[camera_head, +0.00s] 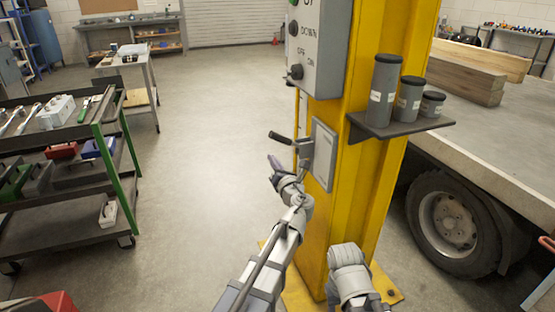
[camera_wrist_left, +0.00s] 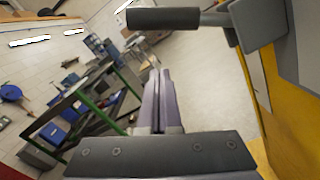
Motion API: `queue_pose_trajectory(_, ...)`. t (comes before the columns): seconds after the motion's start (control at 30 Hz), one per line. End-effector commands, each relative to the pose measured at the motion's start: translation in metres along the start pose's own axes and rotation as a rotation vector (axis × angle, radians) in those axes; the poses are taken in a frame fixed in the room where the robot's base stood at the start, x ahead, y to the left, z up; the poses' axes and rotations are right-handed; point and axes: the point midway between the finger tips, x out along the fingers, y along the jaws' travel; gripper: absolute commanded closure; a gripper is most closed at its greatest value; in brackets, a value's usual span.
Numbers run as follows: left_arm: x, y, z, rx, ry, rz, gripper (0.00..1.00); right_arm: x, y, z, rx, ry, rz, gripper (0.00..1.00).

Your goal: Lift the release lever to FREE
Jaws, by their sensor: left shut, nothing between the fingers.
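The release lever has a black handle (camera_head: 280,138) on a grey arm, mounted on a grey plate (camera_head: 323,155) on the side of the yellow column. The handle sticks out to the left, roughly level. In the left wrist view the black handle (camera_wrist_left: 165,18) crosses the top of the picture, with its grey pivot block (camera_wrist_left: 258,20) at right. My left gripper (camera_head: 274,162) is shut and empty, just below the handle in the head view. Its closed fingers (camera_wrist_left: 159,80) show apart from the handle in the wrist view. No FREE marking is readable.
The yellow column (camera_head: 350,215) carries a control box (camera_head: 318,50) above the lever and a shelf (camera_head: 400,125) with three canisters at right. A tool cart (camera_head: 65,155) stands at left. A flatbed trailer (camera_head: 480,155) is at right. Floor left of the column is clear.

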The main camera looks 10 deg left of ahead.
Motion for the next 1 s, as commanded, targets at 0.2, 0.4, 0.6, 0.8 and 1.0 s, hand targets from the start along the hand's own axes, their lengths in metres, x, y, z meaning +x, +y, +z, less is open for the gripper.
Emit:
queue_pose_trajectory(0.2, -0.056, 0.002, 0.002, 0.000, -0.002, -0.004, 1.00, 0.000, 0.000, 0.000, 0.000, 0.000, 0.000, 0.50)
queue_pose_trajectory(0.4, -0.085, 0.001, 0.002, 0.000, -0.002, -0.004, 1.00, 0.001, 0.000, 0.000, 0.000, 0.000, 0.001, 0.50)
queue_pose_trajectory(0.6, -0.098, 0.001, 0.003, 0.000, -0.001, -0.002, 1.00, 0.002, 0.000, 0.000, 0.000, 0.000, 0.001, 0.50)
queue_pose_trajectory(0.8, -0.099, 0.000, 0.003, 0.000, -0.001, -0.001, 1.00, 0.002, 0.000, 0.000, 0.000, 0.000, 0.001, 0.50)
queue_pose_trajectory(1.0, -0.098, 0.001, 0.001, -0.009, 0.004, 0.000, 1.00, 0.002, 0.000, 0.000, 0.000, 0.000, 0.001, 0.50)
